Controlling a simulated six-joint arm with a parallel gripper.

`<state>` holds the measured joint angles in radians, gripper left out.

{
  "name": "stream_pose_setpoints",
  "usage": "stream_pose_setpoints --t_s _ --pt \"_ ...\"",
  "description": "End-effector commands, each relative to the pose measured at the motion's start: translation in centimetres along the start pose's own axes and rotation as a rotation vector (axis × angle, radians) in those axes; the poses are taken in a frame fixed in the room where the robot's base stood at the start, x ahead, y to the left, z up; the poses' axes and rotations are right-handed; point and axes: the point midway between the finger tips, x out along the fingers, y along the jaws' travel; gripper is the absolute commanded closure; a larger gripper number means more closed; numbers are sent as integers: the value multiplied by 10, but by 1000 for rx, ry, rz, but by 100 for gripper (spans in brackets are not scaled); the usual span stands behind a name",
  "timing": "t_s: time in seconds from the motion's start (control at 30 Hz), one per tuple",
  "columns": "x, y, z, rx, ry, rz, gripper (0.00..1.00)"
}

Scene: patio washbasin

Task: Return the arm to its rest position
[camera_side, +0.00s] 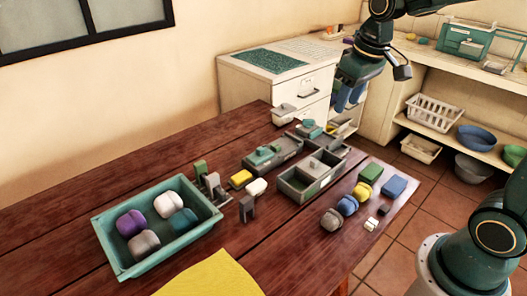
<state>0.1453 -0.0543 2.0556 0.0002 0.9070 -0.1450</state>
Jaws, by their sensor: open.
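My arm reaches in from the upper right, with its dark wrist over the far right end of the wooden table (60,240). My gripper (349,98) points down near the white drawer cabinet, in front of it in the picture. It is open, and I see nothing held in it. The fingers are small and partly lost against the background. My gripper appears above and apart from the things on the table. My base stands at the lower right, beyond the table edge.
A teal tray (101,232) holds several rolled bundles. A yellow cloth (212,277) lies at the front. Grey compartment boxes (310,190), small blocks and soap-like pieces crowd the table's right half. A drawer cabinet (240,92) and shelves with baskets (433,113) stand behind.

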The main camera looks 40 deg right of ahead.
Motion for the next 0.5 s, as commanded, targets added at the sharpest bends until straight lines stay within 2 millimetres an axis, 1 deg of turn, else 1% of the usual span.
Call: stream_pose_setpoints --t_s 0.03,0.2,0.5 --pt "-9 -5 9 -2 19 0 58" --pt "-29 -17 38 -1 67 -1 58" --pt "-52 -34 91 2 153 -10 58"
